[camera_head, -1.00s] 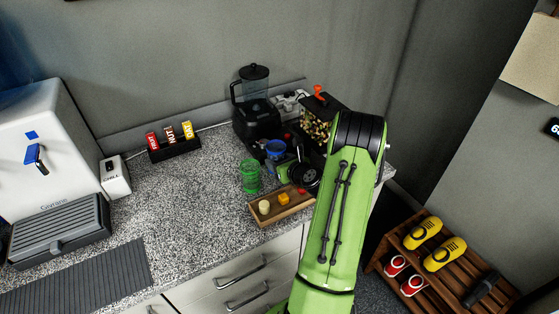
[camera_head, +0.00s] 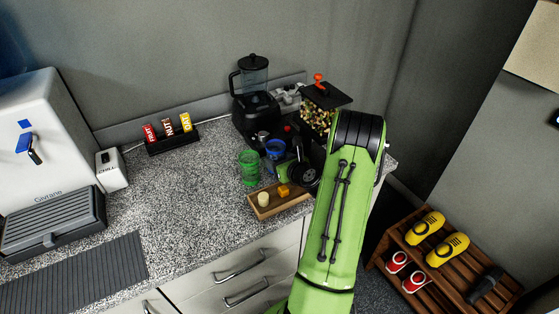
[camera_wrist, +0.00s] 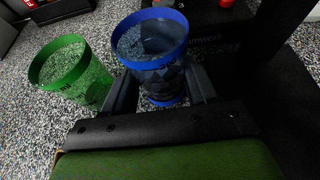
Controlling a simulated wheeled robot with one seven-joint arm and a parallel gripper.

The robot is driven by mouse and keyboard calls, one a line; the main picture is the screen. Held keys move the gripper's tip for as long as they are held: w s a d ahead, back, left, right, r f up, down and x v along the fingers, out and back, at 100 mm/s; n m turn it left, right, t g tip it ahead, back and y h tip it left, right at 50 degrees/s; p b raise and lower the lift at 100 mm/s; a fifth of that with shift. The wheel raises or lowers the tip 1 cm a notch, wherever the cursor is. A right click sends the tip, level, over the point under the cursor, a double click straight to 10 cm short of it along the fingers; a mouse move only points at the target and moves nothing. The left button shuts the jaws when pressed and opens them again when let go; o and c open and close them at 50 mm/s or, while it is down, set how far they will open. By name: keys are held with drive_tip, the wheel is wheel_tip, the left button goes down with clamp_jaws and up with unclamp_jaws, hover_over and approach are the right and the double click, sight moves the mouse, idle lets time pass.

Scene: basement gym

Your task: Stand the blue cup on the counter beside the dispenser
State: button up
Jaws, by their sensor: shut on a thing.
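The blue cup (camera_head: 275,149) is upright and clear-walled with a blue rim and base. It is over the counter (camera_head: 195,190), in front of the blender and left of the dispenser (camera_head: 317,120), which is a clear box of mixed pieces with a red knob. In the wrist view, the blue cup (camera_wrist: 150,50) is between the fingers of my gripper (camera_wrist: 162,92), which is shut on it. I cannot tell whether its base touches the counter. My arm hides part of the dispenser's lower right side.
A green cup (camera_head: 249,168) stands close left of the blue one, and also shows in the wrist view (camera_wrist: 72,75). A wooden tray (camera_head: 266,212) with small blocks lies in front. The black blender (camera_head: 254,100) is behind. Clear counter lies to the left, before the bar rack (camera_head: 172,142).

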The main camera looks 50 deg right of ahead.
drive_tip(key=shift+s+f, duration=0.1)
drive_tip(key=shift+f, duration=0.45)
drive_tip(key=o, duration=1.1)
drive_tip(key=shift+f, duration=0.1)
drive_tip(key=shift+o, duration=0.2)
drive_tip(key=shift+d, duration=0.15)
drive_tip(key=v, duration=1.5)
drive_tip(key=shift+s, duration=0.3)
